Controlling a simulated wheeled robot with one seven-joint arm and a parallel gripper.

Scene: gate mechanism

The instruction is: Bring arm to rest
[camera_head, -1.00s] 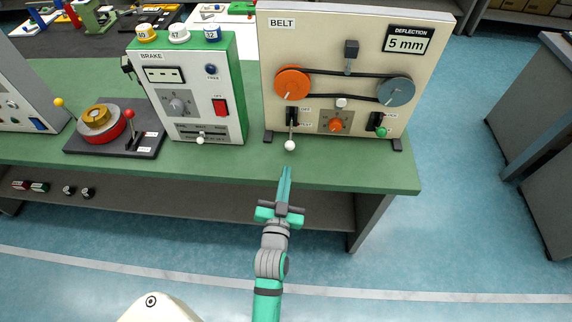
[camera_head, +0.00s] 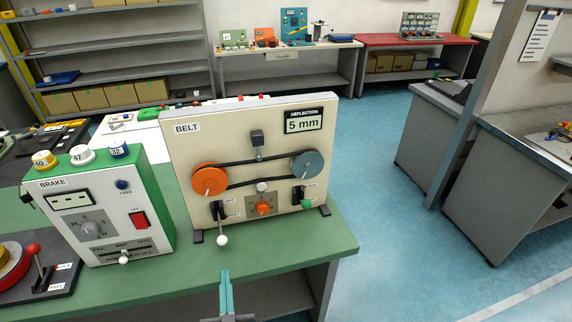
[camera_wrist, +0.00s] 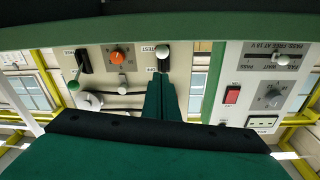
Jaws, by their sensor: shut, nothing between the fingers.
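My gripper (camera_head: 226,290) shows at the bottom of the head view, with its two teal fingers together and nothing between them. It is near the front edge of the green bench (camera_head: 300,247), below the BELT panel (camera_head: 178,158). The white-knobbed lever (camera_head: 222,240) of that panel is a little above the fingertips in the picture, apart from them. In the wrist view the closed fingers (camera_wrist: 163,95) point toward the panel, which appears upside down. The rest of my arm is out of the head view.
The BRAKE box (camera_head: 85,215) stands left of the BELT panel. A red-knobbed lever base (camera_head: 45,275) is at the far left. Blue floor (camera_head: 390,230) is open to the right. Grey benches (camera_head: 540,180) and shelves (camera_head: 120,40) stand farther off.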

